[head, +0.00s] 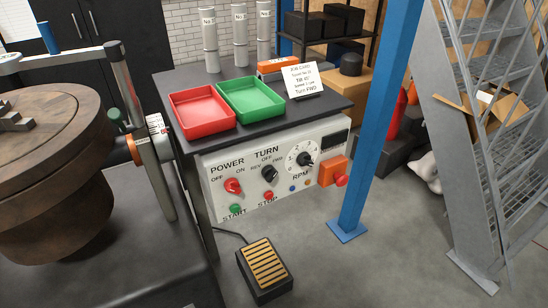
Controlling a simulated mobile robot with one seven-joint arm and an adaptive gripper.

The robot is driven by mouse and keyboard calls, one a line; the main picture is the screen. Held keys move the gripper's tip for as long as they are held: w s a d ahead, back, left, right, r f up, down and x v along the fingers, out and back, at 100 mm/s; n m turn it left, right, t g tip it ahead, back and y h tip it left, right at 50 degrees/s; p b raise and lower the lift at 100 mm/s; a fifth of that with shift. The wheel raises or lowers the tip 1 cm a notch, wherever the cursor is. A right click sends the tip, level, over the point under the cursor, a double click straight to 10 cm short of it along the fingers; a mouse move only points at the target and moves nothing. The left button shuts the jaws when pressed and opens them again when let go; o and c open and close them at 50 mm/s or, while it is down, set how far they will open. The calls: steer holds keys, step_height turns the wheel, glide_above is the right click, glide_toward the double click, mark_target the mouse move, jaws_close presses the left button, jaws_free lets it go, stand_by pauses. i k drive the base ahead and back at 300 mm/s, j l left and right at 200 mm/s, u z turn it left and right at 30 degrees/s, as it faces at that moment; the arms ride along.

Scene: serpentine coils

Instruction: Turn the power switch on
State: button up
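The power switch is a red rotary knob (232,186) on the left of the white control panel (270,200) below the table top. The word POWER stands above it, with OFF to its upper left and ON to its upper right. The knob's marker is too small for me to tell surely which label it points at. Nothing covers the knob in the head view. My gripper is not in view.
Beside it sit the black TURN knob (269,174), RPM dial (304,159), green START button (236,209), red STOP button (268,196) and red mushroom button (341,180). A foot pedal (265,270) lies below. A blue post (378,130) stands right; a large round machine (50,190) stands left.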

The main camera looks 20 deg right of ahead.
mark_target(232, 185)
steer(key=k+l, duration=0.3)
steer(key=l, duration=0.15)
steer(key=k+l+u, duration=0.15)
steer(key=k+l, duration=0.2)
steer(key=l, duration=0.1)
